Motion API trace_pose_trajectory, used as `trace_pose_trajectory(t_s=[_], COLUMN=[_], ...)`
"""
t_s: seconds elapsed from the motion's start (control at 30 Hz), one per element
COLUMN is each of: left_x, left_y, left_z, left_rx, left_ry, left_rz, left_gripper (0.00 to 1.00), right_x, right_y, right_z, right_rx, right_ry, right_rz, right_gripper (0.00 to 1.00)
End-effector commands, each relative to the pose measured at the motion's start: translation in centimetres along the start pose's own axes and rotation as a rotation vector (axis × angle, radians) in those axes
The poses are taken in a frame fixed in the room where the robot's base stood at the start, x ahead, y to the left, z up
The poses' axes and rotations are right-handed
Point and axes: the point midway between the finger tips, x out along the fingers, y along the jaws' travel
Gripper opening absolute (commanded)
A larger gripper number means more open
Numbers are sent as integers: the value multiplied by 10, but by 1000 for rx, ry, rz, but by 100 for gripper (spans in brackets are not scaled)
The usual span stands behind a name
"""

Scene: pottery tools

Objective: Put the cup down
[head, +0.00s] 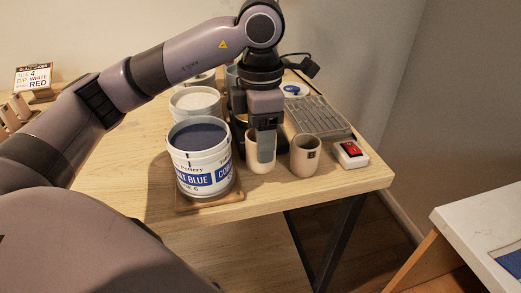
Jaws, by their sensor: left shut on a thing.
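My left gripper (266,143) reaches down from above and is shut on a beige cup (257,164). One grey finger lies across the side of the cup that faces me. The cup looks upright, close to the table (290,192); I cannot tell whether its base touches the wood. A second beige cup (304,160) with a dark mark stands upright just to its right. My right gripper is not in view.
A large blue glaze bucket (203,183) on a wooden board (234,196) stands close left. Another white bucket (193,101) is behind it. A red-switched box (351,154) sits right, near the table edge. A grey rack (318,117) lies behind. The front strip is bare.

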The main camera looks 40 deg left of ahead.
Motion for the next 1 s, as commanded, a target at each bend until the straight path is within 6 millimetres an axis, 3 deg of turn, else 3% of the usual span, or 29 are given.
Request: trace_pose_trajectory(t_s=[0.1, 0.2, 0.57, 0.6, 0.67, 1.0], left_x=[21, 29, 34, 33, 33, 30], left_y=[0, 0, 0, 0, 0, 0], left_z=[-1, -1, 0, 0, 0, 0], left_rx=[0, 0, 0, 0, 0, 0], left_ry=[4, 2, 1, 1, 1, 1], left_rz=[-2, -1, 0, 0, -1, -1], left_gripper=[26, 26, 26, 68, 83, 83], right_x=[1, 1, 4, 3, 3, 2], right_y=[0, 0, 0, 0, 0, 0], right_z=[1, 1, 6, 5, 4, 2], right_rx=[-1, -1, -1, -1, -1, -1], right_ry=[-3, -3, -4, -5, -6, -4], right_rz=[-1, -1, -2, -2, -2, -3], right_gripper=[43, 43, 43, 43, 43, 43])
